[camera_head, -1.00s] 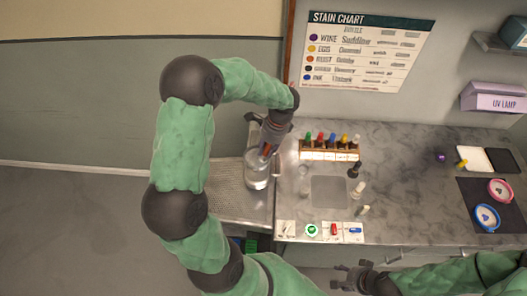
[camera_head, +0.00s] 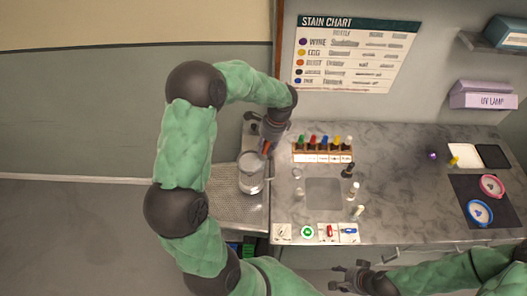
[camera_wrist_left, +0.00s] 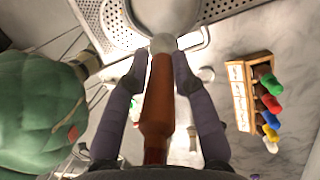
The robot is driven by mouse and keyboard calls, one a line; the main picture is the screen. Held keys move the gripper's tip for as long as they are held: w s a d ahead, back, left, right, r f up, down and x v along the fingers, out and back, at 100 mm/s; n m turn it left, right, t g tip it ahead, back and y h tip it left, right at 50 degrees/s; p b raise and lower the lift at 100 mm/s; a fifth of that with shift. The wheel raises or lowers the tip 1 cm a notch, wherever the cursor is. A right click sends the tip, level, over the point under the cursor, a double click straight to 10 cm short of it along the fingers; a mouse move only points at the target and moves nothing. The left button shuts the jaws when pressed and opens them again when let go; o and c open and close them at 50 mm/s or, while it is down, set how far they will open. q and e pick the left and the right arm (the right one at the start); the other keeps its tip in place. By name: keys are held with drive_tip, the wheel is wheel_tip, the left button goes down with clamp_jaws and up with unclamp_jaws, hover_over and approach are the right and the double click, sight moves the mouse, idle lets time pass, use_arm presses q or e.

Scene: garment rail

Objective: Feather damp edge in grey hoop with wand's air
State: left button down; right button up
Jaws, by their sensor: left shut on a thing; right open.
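My left gripper (camera_head: 267,143) is shut on an orange-brown wand with a pale rounded tip. The wand (camera_wrist_left: 157,105) lies between both fingers in the left wrist view. Its tip is at the near edge of a round, pale grey-rimmed thing (camera_wrist_left: 165,12); I cannot tell whether they touch. This round thing looks glassy in the head view (camera_head: 251,185), on the perforated steel drainer. I cannot tell whether it is the grey hoop, and no damp edge can be made out. My right gripper (camera_head: 346,277) is open and empty before the counter's front edge.
A rack (camera_head: 322,157) of colour-capped bottles stands right of the drainer (camera_head: 238,208). Small bottles (camera_head: 354,190) stand near a square plate (camera_head: 323,193). Pink (camera_head: 492,177) and blue (camera_head: 480,224) hoops lie on a dark mat at right. The counter between is mostly clear.

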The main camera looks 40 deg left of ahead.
use_arm(q)
drive_tip(key=shift+w+a, duration=0.3)
drive_tip(key=shift+w, duration=0.2)
drive_tip(key=shift+d, duration=0.1)
drive_tip(key=shift+r+p, duration=0.5)
drive_tip(key=shift+r, duration=0.1)
drive_tip(key=shift+s+p+v, duration=0.2)
drive_tip(key=shift+p+v, duration=0.65)
drive_tip(key=shift+v, duration=0.25)
drive_tip(key=shift+s+a+r+p, duration=0.1)
drive_tip(key=shift+a+r+p, duration=0.1)
drive_tip(key=shift+r+p, duration=1.45)
drive_tip(key=shift+r+b, duration=0.2)
drive_tip(key=shift+b, duration=0.15)
